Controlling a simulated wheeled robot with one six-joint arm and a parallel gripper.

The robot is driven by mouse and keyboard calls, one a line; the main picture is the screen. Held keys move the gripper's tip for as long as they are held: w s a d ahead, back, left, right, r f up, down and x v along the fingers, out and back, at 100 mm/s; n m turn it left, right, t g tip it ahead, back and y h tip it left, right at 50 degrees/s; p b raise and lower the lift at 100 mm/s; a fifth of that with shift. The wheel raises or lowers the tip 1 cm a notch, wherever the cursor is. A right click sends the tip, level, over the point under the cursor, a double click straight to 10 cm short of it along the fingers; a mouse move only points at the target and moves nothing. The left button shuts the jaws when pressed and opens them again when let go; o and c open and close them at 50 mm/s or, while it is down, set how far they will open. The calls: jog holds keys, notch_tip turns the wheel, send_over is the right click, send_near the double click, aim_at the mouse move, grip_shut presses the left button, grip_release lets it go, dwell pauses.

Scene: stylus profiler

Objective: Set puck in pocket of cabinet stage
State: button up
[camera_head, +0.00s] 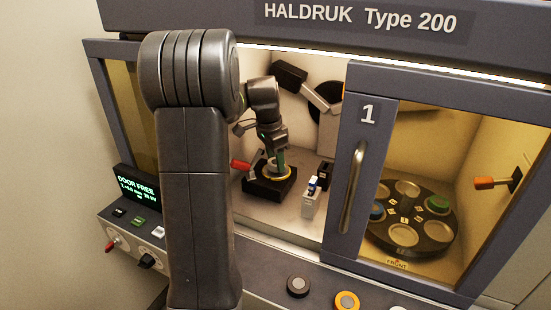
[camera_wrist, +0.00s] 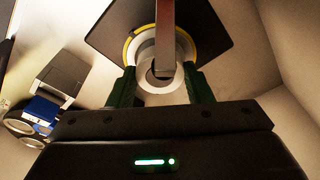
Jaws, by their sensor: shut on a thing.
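The cabinet stage is a black square block (camera_head: 262,192) with a yellow ring on top, inside the open bay; its dark plate (camera_wrist: 105,38) fills the top of the wrist view. My gripper (camera_head: 275,160) reaches down over it from above. In the wrist view my gripper's two green fingers (camera_wrist: 164,90) are shut on the pale round puck (camera_wrist: 147,84). The puck appears over the yellow ring. I cannot tell whether it is seated in the pocket or just above it, as the fingers and a narrow upright bar (camera_wrist: 165,35) hide part of it.
A small grey block with a blue part (camera_head: 309,200) stands right of the stage, close to it. A red-tipped knob (camera_head: 240,165) is at its left. Door 1 (camera_head: 358,180) is beside the opening, with a round carousel (camera_head: 411,249) behind glass at right.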

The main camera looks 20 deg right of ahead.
jog(key=shift+f, duration=0.2)
dwell(0.5)
jog(key=shift+f, duration=0.4)
jog(key=shift+f, duration=0.15)
dwell(0.9)
jog(key=shift+r+p, duration=0.65)
jog(key=shift+r, duration=0.2)
